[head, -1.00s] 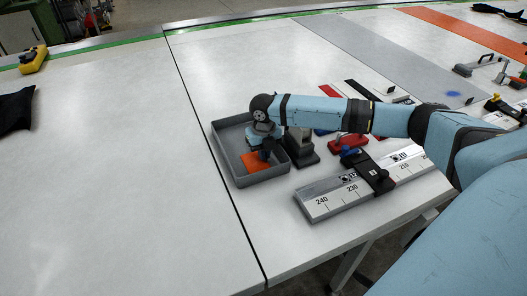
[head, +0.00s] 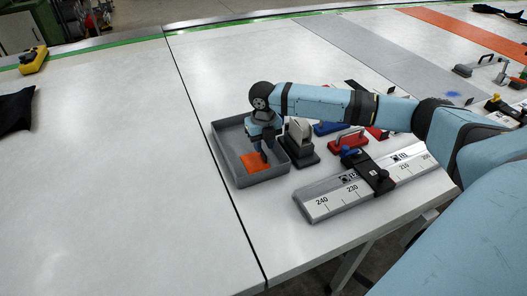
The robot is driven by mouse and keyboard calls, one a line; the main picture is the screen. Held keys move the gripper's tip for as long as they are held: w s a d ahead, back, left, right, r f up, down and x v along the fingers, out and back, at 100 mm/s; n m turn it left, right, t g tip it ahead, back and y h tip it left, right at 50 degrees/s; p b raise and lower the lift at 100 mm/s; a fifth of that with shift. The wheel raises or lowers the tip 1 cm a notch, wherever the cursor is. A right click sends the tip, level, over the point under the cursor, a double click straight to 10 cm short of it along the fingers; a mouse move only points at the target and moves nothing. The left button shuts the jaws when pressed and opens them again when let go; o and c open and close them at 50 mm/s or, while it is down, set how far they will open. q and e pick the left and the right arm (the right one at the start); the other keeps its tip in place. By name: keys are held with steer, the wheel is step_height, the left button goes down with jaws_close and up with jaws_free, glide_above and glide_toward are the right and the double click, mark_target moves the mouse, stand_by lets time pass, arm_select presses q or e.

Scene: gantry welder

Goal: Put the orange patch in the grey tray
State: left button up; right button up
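The orange patch (head: 252,163) lies flat inside the grey tray (head: 243,181), on its floor toward the front right. My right gripper (head: 265,157) is above the tray, pointing down, its fingers over the patch's right edge. The fingers are small and dark here, so I cannot tell whether they are open or shut, or whether they touch the patch. My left gripper is not in view.
Right of the tray stand a dark block with a grey top (head: 299,139), a red clamp-like tool (head: 348,139) and a metal ruler (head: 332,198) with a black slider. A yellow tool (head: 33,60) sits far left. The left table is mostly clear.

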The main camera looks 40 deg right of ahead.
mark_target(263, 152)
step_height(263, 152, up, 8)
steer(key=shift+r, duration=0.2)
stand_by(0.5)
